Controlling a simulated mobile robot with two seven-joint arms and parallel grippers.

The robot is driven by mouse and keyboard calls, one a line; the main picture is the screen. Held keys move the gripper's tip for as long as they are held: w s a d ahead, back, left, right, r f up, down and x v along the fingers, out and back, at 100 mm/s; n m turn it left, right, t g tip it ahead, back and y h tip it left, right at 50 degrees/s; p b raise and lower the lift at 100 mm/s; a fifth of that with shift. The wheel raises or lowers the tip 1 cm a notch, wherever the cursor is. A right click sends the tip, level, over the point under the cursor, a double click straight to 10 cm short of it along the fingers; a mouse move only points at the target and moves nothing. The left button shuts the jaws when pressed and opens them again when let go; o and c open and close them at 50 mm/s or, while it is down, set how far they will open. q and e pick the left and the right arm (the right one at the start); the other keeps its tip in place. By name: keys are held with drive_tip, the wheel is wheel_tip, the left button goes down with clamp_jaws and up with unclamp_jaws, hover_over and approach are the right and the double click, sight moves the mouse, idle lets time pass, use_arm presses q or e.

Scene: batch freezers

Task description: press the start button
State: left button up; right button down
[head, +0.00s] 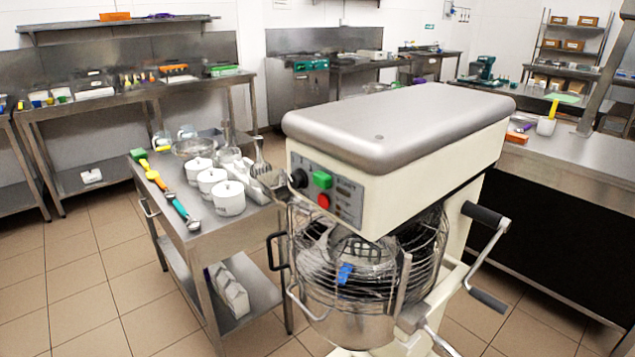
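A large cream mixer (400,170) with a grey top cover stands in the middle of the head view. Its front panel (349,196) carries a green button (322,179), which looks like the start button, and a red button (324,201) just below it. A black knob (299,178) is left of the green button. The panel faces me and both buttons are unobstructed. Below, a wire guard surrounds the steel bowl (345,325). Neither of my grippers is in view.
A steel cart (190,243) with white lidded containers (229,197) and colored-handled tools stands close on the mixer's left. A black-handled crank (487,228) sticks out on the mixer's right. A steel counter (580,160) lies further right. Tiled floor (85,290) is free at front left.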

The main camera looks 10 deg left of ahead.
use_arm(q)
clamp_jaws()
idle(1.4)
